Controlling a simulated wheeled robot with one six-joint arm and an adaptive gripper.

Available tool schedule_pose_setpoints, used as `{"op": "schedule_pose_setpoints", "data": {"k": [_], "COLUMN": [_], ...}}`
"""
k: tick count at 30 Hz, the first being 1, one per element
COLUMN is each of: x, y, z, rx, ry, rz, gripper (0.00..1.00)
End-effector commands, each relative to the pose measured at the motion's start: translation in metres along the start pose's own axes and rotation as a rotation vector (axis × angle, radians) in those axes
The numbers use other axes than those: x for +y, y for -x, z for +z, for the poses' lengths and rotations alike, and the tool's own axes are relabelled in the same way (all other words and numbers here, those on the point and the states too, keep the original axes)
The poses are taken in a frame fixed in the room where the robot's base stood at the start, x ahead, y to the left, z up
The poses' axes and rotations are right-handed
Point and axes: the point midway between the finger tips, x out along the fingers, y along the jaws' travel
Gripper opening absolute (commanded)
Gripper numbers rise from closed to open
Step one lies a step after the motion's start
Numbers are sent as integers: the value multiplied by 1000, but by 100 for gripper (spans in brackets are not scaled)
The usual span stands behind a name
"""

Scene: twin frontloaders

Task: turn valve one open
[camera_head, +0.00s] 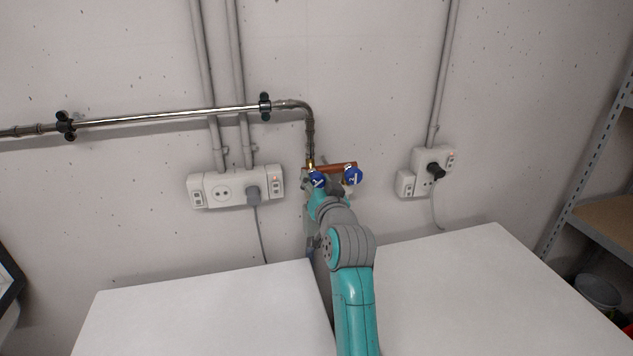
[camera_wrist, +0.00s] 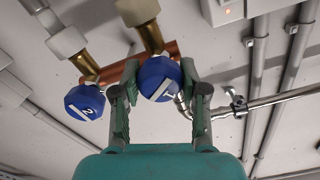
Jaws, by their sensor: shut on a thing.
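Valve one is a blue knob with a white mark (camera_wrist: 158,78) on a brass stem from the copper pipe (camera_wrist: 120,70). In the wrist view it sits between the two fingers of my gripper (camera_wrist: 160,92), which is shut on it. Valve two, a blue knob marked 2 (camera_wrist: 84,101), is just left of the left finger. In the head view valve one (camera_head: 318,179) is the left knob and valve two (camera_head: 353,176) the right. My gripper (camera_head: 322,192) reaches up to valve one there, its fingers mostly hidden.
Two white machine tops (camera_head: 215,312) (camera_head: 470,285) flank my arm with a narrow gap between. Socket boxes (camera_head: 235,190) (camera_head: 432,165) are on the wall either side of the valves. A metal pipe (camera_head: 180,117) runs left above. A shelf rack (camera_head: 605,215) stands at right.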

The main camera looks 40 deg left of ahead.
Motion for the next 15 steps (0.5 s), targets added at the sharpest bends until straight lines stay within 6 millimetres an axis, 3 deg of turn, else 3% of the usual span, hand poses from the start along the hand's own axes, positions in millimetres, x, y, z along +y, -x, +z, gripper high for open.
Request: {"op": "schedule_pose_setpoints", "data": {"k": [15], "x": [0], "y": [0], "z": [0], "rx": [-1], "ry": [490], "rz": [1], "gripper": [8]}}
